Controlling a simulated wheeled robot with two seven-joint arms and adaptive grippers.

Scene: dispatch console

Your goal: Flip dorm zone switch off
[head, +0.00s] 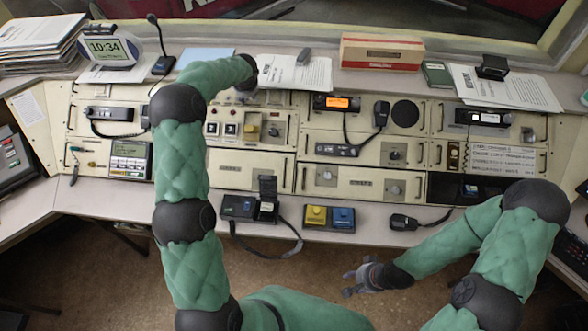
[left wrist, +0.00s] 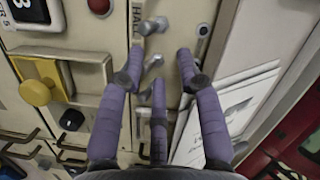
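In the left wrist view, several metal toggle switches (left wrist: 153,62) stand in a row on a cream panel (left wrist: 95,25). A label by the upper one reads "HALL"; I cannot read a dorm label, so I cannot tell which is the dorm switch. My left gripper (left wrist: 160,72) is open, its purple fingers spread around the lower toggles; contact is unclear. In the head view my left gripper (head: 247,80) is at the back of the console, and the arm and hand hide part of the toggles. My right gripper (head: 366,278) is open and empty in front of the console.
A yellow knob (left wrist: 36,92) and a red button (left wrist: 99,6) are near the toggles. White papers (head: 295,73) lie on the shelf behind the left hand. A gooseneck microphone (head: 160,50) stands left of it. A radio with an orange display (head: 337,103) is to the right.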

